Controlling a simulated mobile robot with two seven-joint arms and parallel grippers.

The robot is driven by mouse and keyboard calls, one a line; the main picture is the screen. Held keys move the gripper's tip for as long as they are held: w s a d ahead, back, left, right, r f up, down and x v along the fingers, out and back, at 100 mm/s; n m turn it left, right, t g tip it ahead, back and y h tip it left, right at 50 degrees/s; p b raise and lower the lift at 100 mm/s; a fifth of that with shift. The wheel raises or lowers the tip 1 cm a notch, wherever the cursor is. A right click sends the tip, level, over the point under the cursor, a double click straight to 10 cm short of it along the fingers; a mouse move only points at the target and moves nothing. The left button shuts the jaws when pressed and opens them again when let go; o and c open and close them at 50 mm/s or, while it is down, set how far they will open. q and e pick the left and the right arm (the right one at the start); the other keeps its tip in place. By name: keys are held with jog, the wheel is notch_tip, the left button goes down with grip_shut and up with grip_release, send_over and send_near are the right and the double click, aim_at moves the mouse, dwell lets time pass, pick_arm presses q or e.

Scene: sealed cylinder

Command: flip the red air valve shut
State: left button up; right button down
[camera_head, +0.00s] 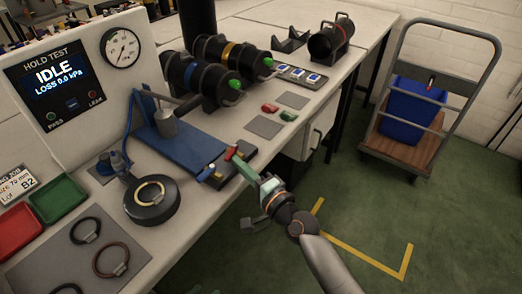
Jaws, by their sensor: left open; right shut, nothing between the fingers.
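A small red piece (217,176), apparently the red air valve, sits beside a brass-coloured fitting (207,171) at the near right end of the blue fixture plate (190,145). It is too small to tell which way its handle lies. My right gripper (238,156) comes in from the lower right. It is shut and empty, just right of the valve, over a dark block at the bench's front edge. I cannot tell whether it touches anything. My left gripper is not in view.
The hold test panel (58,80) reads IDLE. Two capped black cylinders (205,80) lie at the back. A round black part (152,198) with a hose stands near the front. Red (18,230) and green trays are at left. A cart (415,150) stands on the floor.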

jog(key=shift+s+d, duration=0.1)
jog(key=v, duration=1.2)
jog(key=shift+s+d, duration=0.1)
jog(key=shift+s, duration=0.1)
